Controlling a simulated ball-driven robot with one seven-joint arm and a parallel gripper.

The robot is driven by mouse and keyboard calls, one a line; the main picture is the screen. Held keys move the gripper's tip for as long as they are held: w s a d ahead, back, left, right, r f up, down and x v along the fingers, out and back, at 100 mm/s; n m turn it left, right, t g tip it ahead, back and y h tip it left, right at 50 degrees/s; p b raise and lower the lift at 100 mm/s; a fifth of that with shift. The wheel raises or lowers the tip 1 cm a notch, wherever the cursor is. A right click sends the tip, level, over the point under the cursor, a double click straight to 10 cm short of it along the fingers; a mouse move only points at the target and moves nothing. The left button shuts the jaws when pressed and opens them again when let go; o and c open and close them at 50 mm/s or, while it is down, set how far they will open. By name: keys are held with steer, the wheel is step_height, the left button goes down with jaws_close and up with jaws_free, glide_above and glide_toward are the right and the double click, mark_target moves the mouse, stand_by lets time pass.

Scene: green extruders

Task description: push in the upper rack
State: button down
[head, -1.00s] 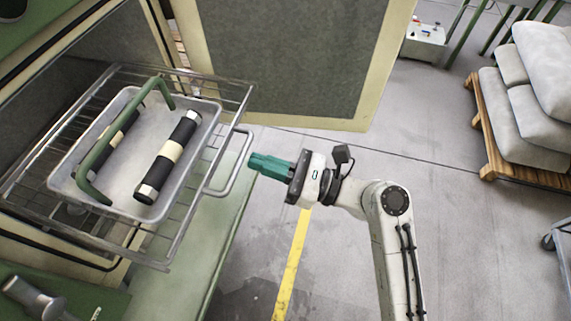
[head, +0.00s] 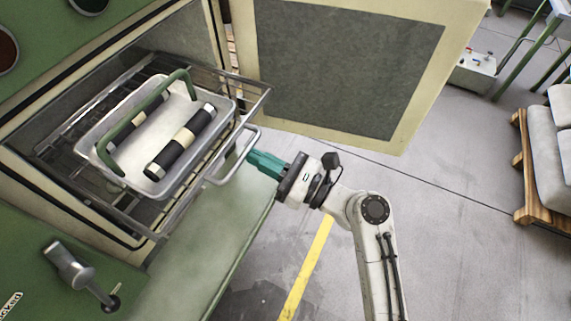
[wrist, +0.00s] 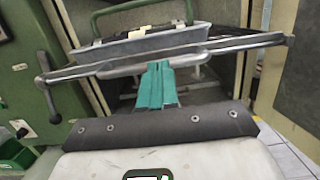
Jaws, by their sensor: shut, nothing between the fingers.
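The upper rack (head: 258,100) is a wire shelf with a metal loop handle (head: 236,168) at its front. It sticks part way out of the open chamber. It carries a grey metal tray with a green bar handle and two black cylinders with pale bands. My gripper (head: 252,157) has green fingers, closed together and empty, with the tips at the loop handle. In the wrist view the fingertips (wrist: 160,66) meet the handle bar in front of the rack's front bar (wrist: 215,48); actual contact is hard to tell.
The open door (head: 335,65) stands to the right of the rack. A green ledge (head: 205,235) lies below it, and a lever (head: 75,270) sits on the green panel at lower left. A pallet with pale sacks (head: 540,175) is far right. Grey floor is clear around my arm.

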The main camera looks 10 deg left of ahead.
mark_target(167, 120)
steer(key=f+b+x, duration=0.1)
steer(key=x, duration=0.6)
steer(key=f+b+x, duration=0.2)
steer(key=x, duration=0.6)
steer(key=a+f+b+x, duration=0.1)
steer(key=x, duration=0.6)
steer(key=shift+a+f, duration=0.15)
steer(key=shift+a, duration=0.15)
steer(key=shift+w+a+b, duration=0.1)
steer(key=shift+a+b, duration=0.1)
steer(key=shift+b, duration=0.1)
steer(key=shift+w+r, duration=0.1)
steer(key=shift+r, duration=0.3)
